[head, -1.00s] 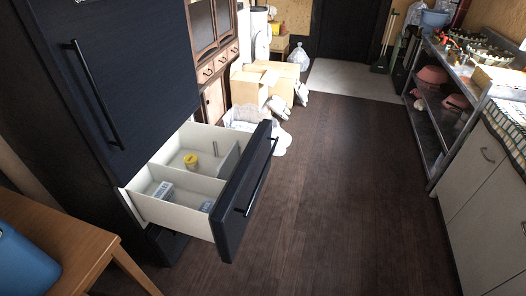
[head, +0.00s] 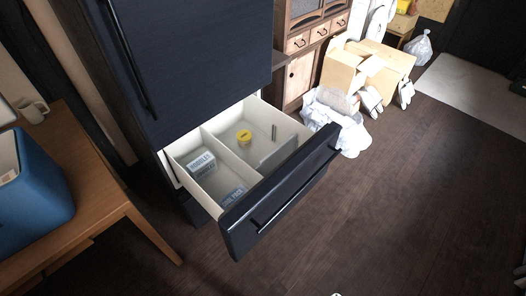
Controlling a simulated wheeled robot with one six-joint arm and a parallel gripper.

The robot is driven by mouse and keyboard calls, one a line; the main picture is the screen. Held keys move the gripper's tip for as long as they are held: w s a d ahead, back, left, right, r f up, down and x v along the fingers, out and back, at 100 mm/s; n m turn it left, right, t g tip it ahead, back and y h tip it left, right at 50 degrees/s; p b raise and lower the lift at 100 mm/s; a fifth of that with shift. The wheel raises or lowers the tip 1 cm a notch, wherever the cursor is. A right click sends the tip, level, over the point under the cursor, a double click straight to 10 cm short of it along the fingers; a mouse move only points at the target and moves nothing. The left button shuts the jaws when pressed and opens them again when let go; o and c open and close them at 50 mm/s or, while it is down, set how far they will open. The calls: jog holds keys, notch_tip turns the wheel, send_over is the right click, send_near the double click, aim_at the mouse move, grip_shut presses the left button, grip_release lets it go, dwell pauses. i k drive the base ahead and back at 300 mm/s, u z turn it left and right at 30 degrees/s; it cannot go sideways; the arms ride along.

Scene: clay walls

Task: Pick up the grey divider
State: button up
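A pale grey upright panel (head: 279,152), which looks like the grey divider, stands in the right compartment of the open drawer (head: 282,187), near its front. A small darker grey upright piece (head: 274,132) shows just behind it. A long white partition (head: 228,153) splits the drawer into two compartments. A yellow-lidded tub (head: 243,137) sits in the right compartment. A box marked noodles (head: 202,163) and another printed pack (head: 233,197) lie in the left one.
A wooden table (head: 92,215) with a blue bin (head: 30,190) stands at the left. White cloth or bags (head: 330,108) and cardboard boxes (head: 362,70) lie beyond the drawer. The dark floor (head: 400,200) is clear at the right.

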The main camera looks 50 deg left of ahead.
aim_at(274, 159)
jog(key=u, duration=0.95)
jog(key=i, duration=0.95)
jog(key=u, duration=0.95)
